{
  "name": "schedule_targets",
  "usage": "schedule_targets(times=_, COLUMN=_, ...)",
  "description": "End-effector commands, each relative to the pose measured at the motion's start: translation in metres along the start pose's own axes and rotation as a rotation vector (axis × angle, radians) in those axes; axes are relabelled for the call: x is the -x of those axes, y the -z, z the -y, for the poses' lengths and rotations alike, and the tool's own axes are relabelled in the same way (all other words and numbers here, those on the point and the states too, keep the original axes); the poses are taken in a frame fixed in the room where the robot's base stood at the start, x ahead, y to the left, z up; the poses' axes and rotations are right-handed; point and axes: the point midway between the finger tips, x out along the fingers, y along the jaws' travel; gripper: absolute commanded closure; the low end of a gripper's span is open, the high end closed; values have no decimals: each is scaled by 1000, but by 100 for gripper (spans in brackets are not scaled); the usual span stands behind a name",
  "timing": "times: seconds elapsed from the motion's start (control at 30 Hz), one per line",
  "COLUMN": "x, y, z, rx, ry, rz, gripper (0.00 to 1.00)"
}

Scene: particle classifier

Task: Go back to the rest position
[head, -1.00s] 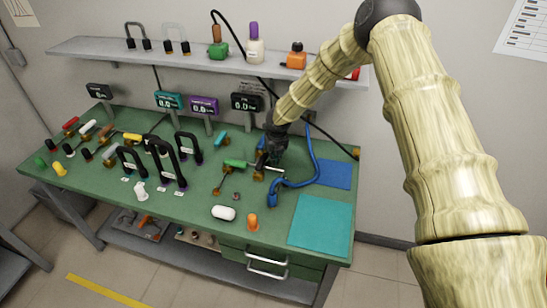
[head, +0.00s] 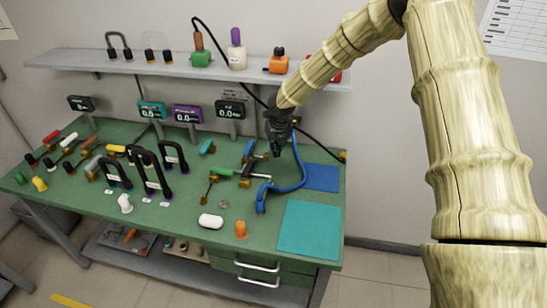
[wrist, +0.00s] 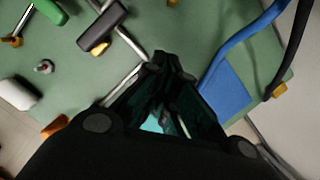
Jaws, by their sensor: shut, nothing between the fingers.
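My gripper (head: 279,145) is in the head view above the right part of the green workbench (head: 160,225), pointing down. In the wrist view the gripper (wrist: 172,62) has its fingers together, with nothing held between them. It is above the bench top, beside a blue hose (head: 297,178) and near a dark-handled tool (wrist: 104,27). My arm, with a pale wood-like texture, reaches in from the right side of the head view.
Small display boxes (head: 187,114) stand at the bench's back. Black arched handles (head: 152,172) stand left of centre. A teal mat (head: 310,228) and blue mat (head: 322,178) lie at right, largely clear.

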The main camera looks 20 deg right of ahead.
Motion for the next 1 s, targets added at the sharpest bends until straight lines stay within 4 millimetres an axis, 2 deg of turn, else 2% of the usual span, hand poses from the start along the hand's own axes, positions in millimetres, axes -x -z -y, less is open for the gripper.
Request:
schedule_targets(times=0.2, x=9, y=0, z=2, rx=1, ry=0, rz=-1, gripper=100)
schedule_targets(times=0.73, x=13, y=-1, z=2, rx=1, ry=0, rz=-1, gripper=100)
schedule_targets(times=0.87, x=30, y=-6, z=2, rx=1, ry=0, rz=0, gripper=100)
schedule_targets(times=1.0, x=56, y=-12, z=2, rx=1, ry=0, rz=-1, gripper=100)
